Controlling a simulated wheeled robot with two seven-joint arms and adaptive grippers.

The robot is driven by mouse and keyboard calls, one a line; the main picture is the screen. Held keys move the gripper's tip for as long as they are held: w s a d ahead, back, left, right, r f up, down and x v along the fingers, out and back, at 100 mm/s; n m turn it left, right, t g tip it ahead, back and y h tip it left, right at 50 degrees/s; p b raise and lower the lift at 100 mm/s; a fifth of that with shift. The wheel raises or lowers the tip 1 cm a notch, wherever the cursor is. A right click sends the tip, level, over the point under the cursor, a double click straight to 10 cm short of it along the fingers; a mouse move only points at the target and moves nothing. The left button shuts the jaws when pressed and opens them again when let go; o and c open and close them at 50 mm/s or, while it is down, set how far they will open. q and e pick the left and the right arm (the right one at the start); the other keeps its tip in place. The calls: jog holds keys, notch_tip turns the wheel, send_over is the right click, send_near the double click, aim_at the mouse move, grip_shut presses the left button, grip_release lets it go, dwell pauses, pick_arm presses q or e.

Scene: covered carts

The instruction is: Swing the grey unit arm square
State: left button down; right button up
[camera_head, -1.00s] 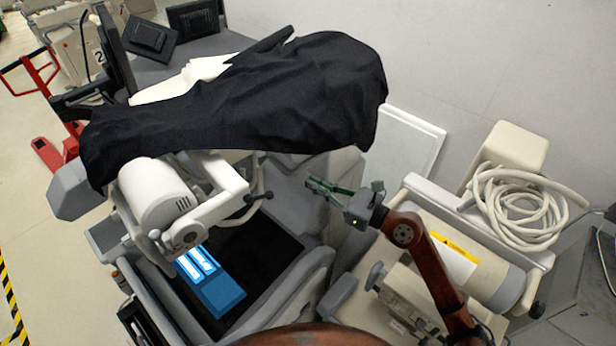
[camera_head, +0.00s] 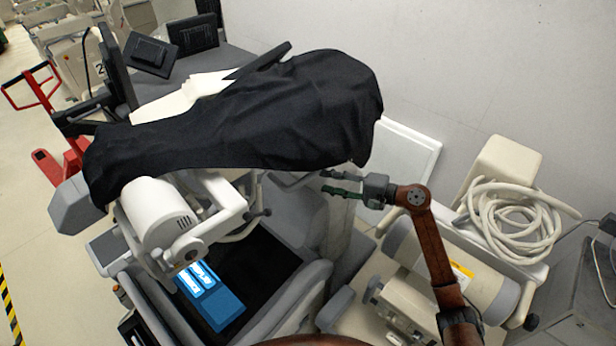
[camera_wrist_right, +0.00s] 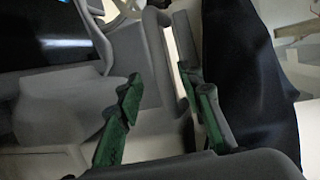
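The grey unit (camera_head: 296,205) stands in the middle of the head view, with a dark top panel and a blue-lit box on it. Its white arm (camera_head: 152,212) shows at the left, below a black cloth (camera_head: 235,115) that hides most of the upper part. My right gripper (camera_head: 340,183) is just below the cloth's right end, by the unit's right side. The cloth (camera_wrist_right: 245,70) hangs close to the right finger there. My left gripper is out of view.
A beige cart with a cylinder (camera_head: 455,275) and a coiled hose (camera_head: 510,225) stands at the right. A white panel (camera_head: 405,160) leans at the wall behind my gripper. A red pallet jack (camera_head: 45,165) is at the far left, beside open floor.

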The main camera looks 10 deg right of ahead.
aim_at(311, 178)
jog(key=shift+w+a, duration=0.25)
jog(key=p+x, duration=0.3)
jog(key=x, duration=0.3)
jog(key=shift+a+r, duration=0.1)
jog(key=shift+w+a+f+p, duration=0.2)
jog(key=shift+w+a+p, duration=0.05)
jog(key=shift+p, duration=0.1)
grip_shut()
